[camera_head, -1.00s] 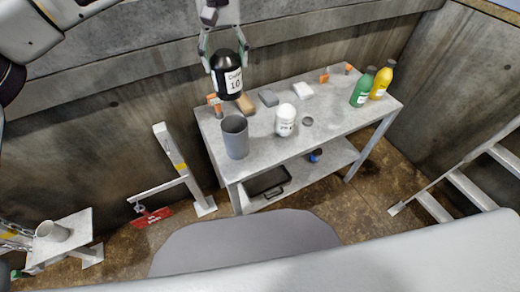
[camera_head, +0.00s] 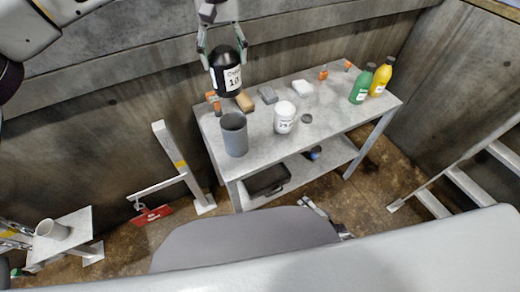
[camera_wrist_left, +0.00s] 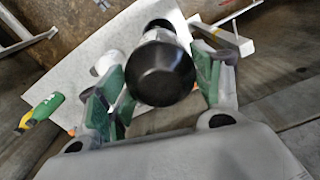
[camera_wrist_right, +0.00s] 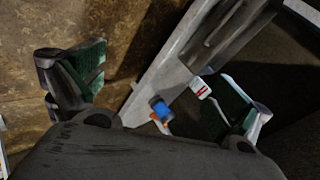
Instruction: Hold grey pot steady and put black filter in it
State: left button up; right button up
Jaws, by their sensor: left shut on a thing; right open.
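The black filter (camera_head: 226,76), a black cylinder with a white label, is held in my left gripper (camera_head: 225,56) in the head view. It hangs above the left end of the table, over and slightly left of the grey pot. In the left wrist view the filter's round black end (camera_wrist_left: 162,73) shows between the green-padded fingers. The grey pot (camera_head: 234,139) stands upright on the table's near left corner, its top open, with nothing touching it. My right gripper (camera_head: 326,216) is low in front of the table, partly hidden by my body. In the right wrist view its fingers (camera_wrist_right: 165,82) are wide apart and empty.
The grey table (camera_head: 262,134) also bears a white jar (camera_head: 284,118), small blocks, and green (camera_head: 361,85) and yellow (camera_head: 381,79) bottles. Its lower shelf holds a black tray (camera_head: 267,181) and a blue item (camera_head: 313,153). A metal post (camera_head: 176,165) stands left; a ladder stands right.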

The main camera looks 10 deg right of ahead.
aim_at(285, 156)
jog(key=w+a+r+m+t+y, duration=0.1)
jog(key=w+a+r+m+t, duration=0.1)
jog(key=r+m, duration=0.4)
jog(key=w+a+r+m+t+y, duration=0.2)
jog(key=w+a+r+m, duration=0.2)
jog(key=r, duration=1.3)
jog(key=w+a+r+m+t+y, duration=0.1)
jog(key=w+a+r+m+t, duration=0.1)
jog(key=w+a+r+m, duration=0.2)
jog(key=shift+a+r+m+t+y, duration=0.15)
jog(key=shift+a+r+m, duration=0.45)
jog(key=shift+r, duration=0.75)
jog(key=shift+a+r+m+t+y, duration=0.1)
jog(key=shift+a+r+m, duration=0.4)
jog(key=shift+r, duration=0.9)
jog(key=shift+a+r+m+t+y, duration=0.15)
jog(key=shift+a+r+m, duration=0.2)
jog(key=shift+r+m, duration=0.75)
jog(key=s+a+r+n+g+y, duration=0.1)
jog(key=a+r+y, duration=0.3)
jog(key=a+r, duration=0.5)
jog(key=shift+s+a+r, duration=0.15)
jog(key=shift+s+a, duration=0.2)
jog(key=shift+s, duration=0.25)
jog(key=shift+w, duration=0.15)
jog(key=shift+x, duration=5.9)
jog(key=shift+a, duration=0.15)
